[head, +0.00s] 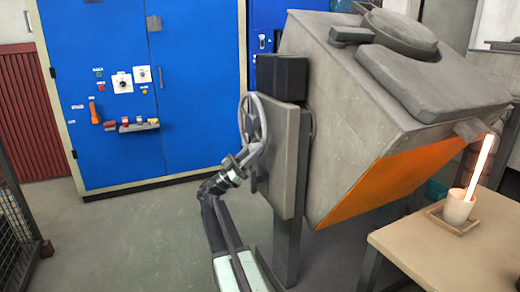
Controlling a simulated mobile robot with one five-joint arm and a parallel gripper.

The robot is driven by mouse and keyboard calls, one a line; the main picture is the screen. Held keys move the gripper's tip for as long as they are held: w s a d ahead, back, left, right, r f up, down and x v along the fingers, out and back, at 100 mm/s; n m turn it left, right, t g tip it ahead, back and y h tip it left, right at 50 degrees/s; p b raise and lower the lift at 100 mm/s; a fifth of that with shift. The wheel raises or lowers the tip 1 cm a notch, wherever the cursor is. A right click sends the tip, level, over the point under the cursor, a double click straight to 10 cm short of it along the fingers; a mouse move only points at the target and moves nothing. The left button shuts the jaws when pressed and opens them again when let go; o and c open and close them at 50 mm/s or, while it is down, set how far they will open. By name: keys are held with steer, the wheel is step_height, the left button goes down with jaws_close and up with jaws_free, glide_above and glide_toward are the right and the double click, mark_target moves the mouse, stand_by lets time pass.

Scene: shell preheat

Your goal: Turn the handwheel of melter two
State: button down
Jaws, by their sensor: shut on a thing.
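The grey handwheel (241,122) stands upright on the left side of a large grey melter (345,110). The melter has an orange underside and is tilted. My gripper (243,160) reaches up from below and is shut on the lower part of the handwheel's rim. My arm hides a little of the wheel there. A glowing orange-white stream (480,165) runs from the melter's spout (473,129) down to a pale cup (458,208). The cup stands upright on a small tray (452,222).
A light table (425,245) carrying the tray stands at the lower right. A blue cabinet (185,105) with switches is behind. A mesh fence (15,235) is at the far left. Grey floor (125,235) is free between fence and arm. Part of another grey unit (495,70) shows at right.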

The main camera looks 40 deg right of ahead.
steer(key=shift+a+r, duration=0.1)
steer(key=shift+a, duration=0.1)
steer(key=c, duration=1.1)
jaws_free()
steer(key=shift+d, duration=0.1)
steer(key=b+v, duration=0.5)
steer(key=v, duration=0.3)
